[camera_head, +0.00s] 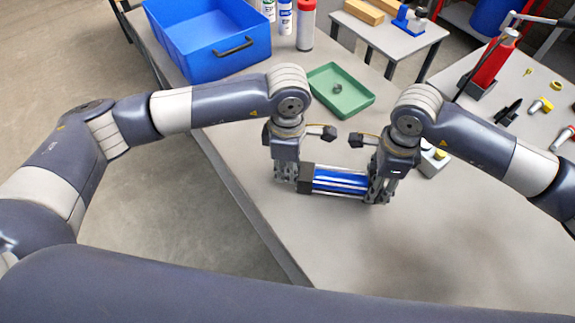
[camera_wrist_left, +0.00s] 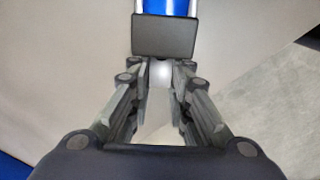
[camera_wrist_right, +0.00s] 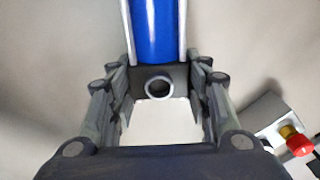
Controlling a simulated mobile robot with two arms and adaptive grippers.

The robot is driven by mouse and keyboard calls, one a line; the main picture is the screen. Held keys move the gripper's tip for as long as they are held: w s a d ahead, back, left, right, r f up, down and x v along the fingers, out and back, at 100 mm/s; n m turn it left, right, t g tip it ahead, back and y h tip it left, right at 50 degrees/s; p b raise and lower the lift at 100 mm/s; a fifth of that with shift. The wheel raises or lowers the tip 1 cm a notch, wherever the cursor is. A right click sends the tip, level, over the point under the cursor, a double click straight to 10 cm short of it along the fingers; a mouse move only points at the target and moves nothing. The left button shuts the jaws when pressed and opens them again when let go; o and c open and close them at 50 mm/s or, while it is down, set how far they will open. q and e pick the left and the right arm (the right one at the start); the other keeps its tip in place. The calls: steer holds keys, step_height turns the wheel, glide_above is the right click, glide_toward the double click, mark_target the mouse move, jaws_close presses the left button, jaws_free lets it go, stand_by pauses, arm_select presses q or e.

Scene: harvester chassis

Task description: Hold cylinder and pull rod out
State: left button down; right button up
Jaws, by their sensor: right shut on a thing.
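The cylinder (camera_head: 340,181) has a blue barrel with silver tie rods and dark square end caps. It lies nearly level between my two grippers, over the grey table. My right gripper (camera_head: 380,194) is shut on its right end; the right wrist view shows that dark end cap (camera_wrist_right: 177,76) with a grey ring between the fingers (camera_wrist_right: 163,100). My left gripper (camera_head: 287,178) is at the left end cap (camera_wrist_left: 164,36), its fingers (camera_wrist_left: 160,85) partly apart. A pale, short piece, perhaps the rod (camera_wrist_left: 160,73), shows between them; its length is hidden.
A green tray (camera_head: 341,104) and a blue bin (camera_head: 215,69) stand behind on the grey table (camera_head: 285,238). A small box with a button (camera_head: 433,161) sits right of my right gripper. Bottles (camera_head: 286,17) stand at the back. The table's front is clear.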

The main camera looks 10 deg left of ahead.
arm_select(q)
steer(key=shift+a, duration=0.15)
arm_select(e)
steer(key=shift+w, duration=0.1)
arm_select(q)
steer(key=shift+a, duration=0.5)
steer(key=shift+w+a, duration=0.1)
steer(key=shift+a, duration=1.65)
arm_select(e)
steer(key=shift+d, duration=0.1)
stand_by(0.8)
arm_select(q)
steer(key=shift+a, duration=1.2)
stand_by(0.4)
steer(key=c, duration=1.4)
jaws_free()
